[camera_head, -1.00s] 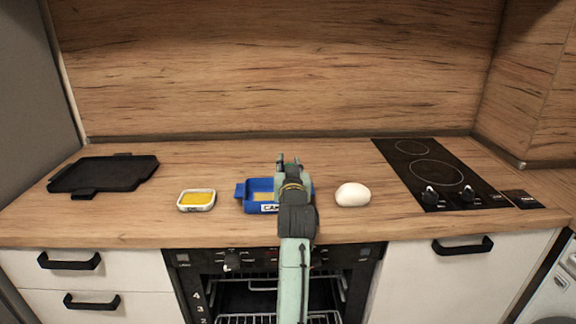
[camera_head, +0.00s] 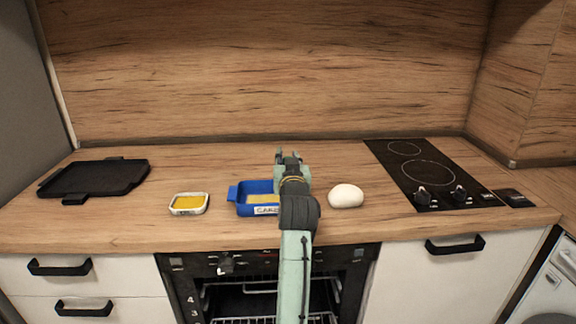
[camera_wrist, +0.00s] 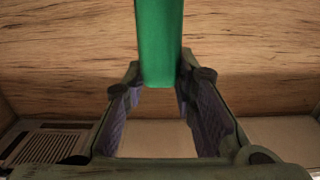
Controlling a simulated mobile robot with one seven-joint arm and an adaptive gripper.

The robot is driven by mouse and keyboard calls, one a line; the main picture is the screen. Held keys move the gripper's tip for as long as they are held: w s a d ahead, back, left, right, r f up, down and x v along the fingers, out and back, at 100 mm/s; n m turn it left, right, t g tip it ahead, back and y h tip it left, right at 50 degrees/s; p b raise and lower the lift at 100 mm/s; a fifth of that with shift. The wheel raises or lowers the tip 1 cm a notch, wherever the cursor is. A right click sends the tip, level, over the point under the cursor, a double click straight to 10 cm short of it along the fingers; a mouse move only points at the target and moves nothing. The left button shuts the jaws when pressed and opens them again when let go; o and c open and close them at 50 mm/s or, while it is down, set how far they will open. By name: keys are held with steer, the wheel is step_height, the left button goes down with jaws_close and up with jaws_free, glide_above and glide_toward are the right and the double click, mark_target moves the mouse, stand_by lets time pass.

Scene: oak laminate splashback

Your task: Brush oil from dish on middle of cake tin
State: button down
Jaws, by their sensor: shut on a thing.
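The dish of yellow oil (camera_head: 189,212) sits on the counter, left of the cake tin. The blue cake tin (camera_head: 233,193) has a white label on its front and a pale yellowish inside; my arm hides its right part. My gripper (camera_head: 289,158) is in front of and over the tin's right side in the head view. In the wrist view my gripper (camera_wrist: 160,88) is shut on a flat green handle (camera_wrist: 160,40), which I take for the brush. The bristles do not show in either view.
A white egg (camera_head: 346,196) lies right of the tin. A black grill pan (camera_head: 95,178) is at the far left and a black hob (camera_head: 428,175) at the right. The wooden splashback (camera_head: 270,70) closes off the back. Counter behind the dish and tin is free.

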steer(key=shift+r, duration=2.5)
steer(key=shift+a, duration=0.1)
